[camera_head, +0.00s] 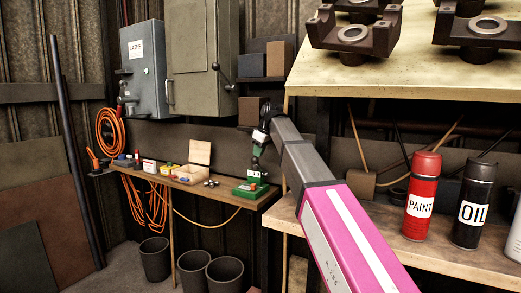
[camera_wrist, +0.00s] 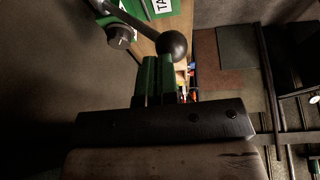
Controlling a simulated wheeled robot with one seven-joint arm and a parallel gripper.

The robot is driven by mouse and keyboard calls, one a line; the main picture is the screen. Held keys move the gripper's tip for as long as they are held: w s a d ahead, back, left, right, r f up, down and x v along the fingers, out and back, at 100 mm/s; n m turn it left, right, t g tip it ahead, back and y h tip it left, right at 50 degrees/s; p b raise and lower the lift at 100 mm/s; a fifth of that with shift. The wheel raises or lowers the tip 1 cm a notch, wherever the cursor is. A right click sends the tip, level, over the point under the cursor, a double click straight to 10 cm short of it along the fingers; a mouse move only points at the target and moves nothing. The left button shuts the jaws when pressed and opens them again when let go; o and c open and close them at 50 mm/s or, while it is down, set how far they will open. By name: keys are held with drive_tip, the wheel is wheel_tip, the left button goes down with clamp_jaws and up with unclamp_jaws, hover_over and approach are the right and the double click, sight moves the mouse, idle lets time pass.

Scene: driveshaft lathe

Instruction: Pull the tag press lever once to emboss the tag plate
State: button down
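The tag press (camera_head: 256,180) is a green device with a white label, standing at the right end of the wooden bench. In the wrist view its lever (camera_wrist: 138,20) is a dark rod slanting in from the upper left, ending in a black ball knob (camera_wrist: 173,45). My gripper (camera_wrist: 158,58) shows two green fingers side by side with hardly any gap. The knob overlaps the right fingertip and is not between the fingers. I cannot tell whether they touch. The tag plate cannot be made out.
Small items and a tilted wooden board (camera_head: 200,152) lie on the bench (camera_head: 225,196) left of the press. A shelf unit (camera_head: 300,90) with a red paint can (camera_head: 422,195) and a black oil can (camera_head: 474,205) stands close on the right. Dark bins (camera_head: 225,274) stand below.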

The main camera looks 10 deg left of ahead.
drive_tip(key=shift+s+a+f+t+h, duration=0.15)
drive_tip(key=shift+s+f+t+h, duration=0.15)
drive_tip(key=shift+s+f, duration=0.3)
drive_tip(key=s+a+f+t, duration=0.1)
drive_tip(key=s+f+t, duration=0.1)
drive_tip(key=s+f, duration=0.2)
drive_tip(key=shift+a+f+n+t+h, duration=0.3)
drive_tip(key=shift+a+f+n+h, duration=0.1)
drive_tip(key=shift+f, duration=0.4)
drive_tip(key=shift+s+f, duration=0.1)
drive_tip(key=w+v, duration=0.1)
drive_tip(key=v, duration=1.3)
drive_tip(key=shift+a+r, duration=0.2)
drive_tip(key=shift+r, duration=0.1)
